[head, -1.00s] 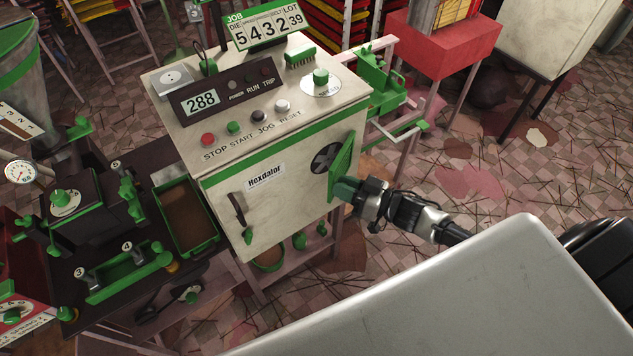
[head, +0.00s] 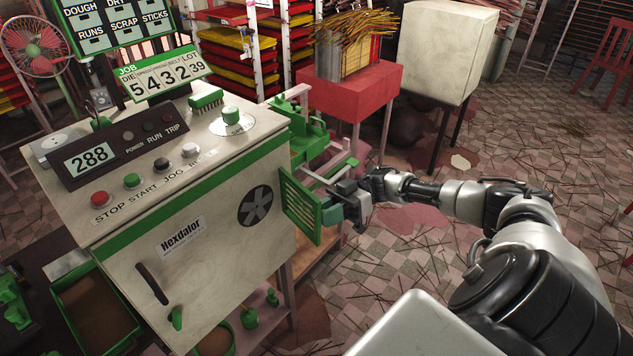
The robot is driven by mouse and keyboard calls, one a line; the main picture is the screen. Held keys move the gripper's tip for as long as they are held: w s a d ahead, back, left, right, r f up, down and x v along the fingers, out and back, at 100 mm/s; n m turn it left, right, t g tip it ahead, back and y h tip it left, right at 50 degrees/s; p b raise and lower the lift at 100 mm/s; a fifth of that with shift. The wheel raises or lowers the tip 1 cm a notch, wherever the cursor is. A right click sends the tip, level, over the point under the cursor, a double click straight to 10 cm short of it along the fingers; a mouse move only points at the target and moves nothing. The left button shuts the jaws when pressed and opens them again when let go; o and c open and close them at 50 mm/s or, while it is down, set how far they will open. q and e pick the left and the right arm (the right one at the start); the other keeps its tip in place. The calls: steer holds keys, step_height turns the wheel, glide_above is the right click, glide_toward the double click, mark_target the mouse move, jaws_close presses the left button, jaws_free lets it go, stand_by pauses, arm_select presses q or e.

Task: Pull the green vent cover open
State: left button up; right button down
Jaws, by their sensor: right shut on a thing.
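The green vent cover (head: 300,207) is a slatted panel at the right edge of the white cabinet's front. It stands swung out from the cabinet, and the dark round fan opening (head: 255,205) beside it is uncovered. My right gripper (head: 333,211) is at the cover's outer edge, to its right, shut on it. The exact contact is partly hidden by the cover and fingers. My left gripper is not in view.
The white Hexdalor cabinet (head: 205,262) has buttons and a 288 display on top. Green brackets (head: 300,125) stick out behind the cover. A red stand (head: 352,90) and a white box (head: 445,50) stand farther back.

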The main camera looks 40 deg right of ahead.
steer(key=shift+w+d+r+b, duration=0.1)
steer(key=shift+w+d+b, duration=0.2)
steer(key=shift+d, duration=0.35)
steer(key=shift+w+d+r+b, duration=0.15)
steer(key=shift+d+b, duration=0.1)
steer(key=shift+d, duration=0.4)
steer(key=c, duration=1.1)
jaws_free()
steer(key=shift+w, duration=0.1)
steer(key=shift+o, duration=0.6)
steer(key=shift+w+f, duration=0.1)
steer(key=shift+f, duration=0.1)
